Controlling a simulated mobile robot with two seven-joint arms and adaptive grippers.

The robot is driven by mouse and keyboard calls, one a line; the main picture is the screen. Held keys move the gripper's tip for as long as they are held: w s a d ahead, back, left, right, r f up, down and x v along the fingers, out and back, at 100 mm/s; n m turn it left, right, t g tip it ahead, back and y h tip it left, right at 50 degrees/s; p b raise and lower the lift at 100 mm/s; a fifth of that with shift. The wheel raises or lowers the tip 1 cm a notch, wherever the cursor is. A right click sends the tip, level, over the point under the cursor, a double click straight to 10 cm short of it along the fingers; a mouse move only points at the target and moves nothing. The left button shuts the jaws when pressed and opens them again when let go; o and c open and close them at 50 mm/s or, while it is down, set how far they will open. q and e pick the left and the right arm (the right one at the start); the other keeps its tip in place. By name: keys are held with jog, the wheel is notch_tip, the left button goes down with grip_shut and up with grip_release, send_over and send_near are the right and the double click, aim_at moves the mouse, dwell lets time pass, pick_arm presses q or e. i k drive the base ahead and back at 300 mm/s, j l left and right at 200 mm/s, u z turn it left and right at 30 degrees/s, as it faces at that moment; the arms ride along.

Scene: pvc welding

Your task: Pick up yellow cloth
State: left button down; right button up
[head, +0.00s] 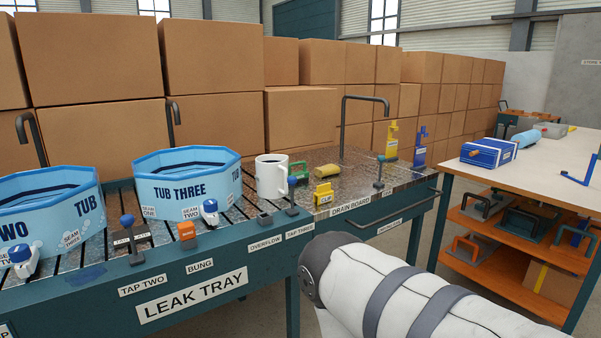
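A yellow rolled bundle (327,172) that looks like the yellow cloth lies on the speckled drain board (350,160), to the right of a white mug (271,177). Whether it is cloth is hard to tell at this size. No gripper touches it. Neither of my grippers shows in the head view. Only a white padded link of my own arm shows at the bottom right, in front of the bench.
A yellow block (323,194) and a green item (299,172) sit near the bundle. Taps (379,171) line the bench front. Tub three (187,184) stands left on the leak tray (193,296). A side table (560,170) stands right, with floor between.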

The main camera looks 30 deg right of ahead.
aim_at(327, 170)
jog(key=l+u, duration=0.15)
jog(key=l, duration=0.4)
jog(key=l+u, duration=0.2)
jog(key=l, duration=0.35)
jog(key=k+l+u, duration=0.15)
jog(key=l, duration=0.4)
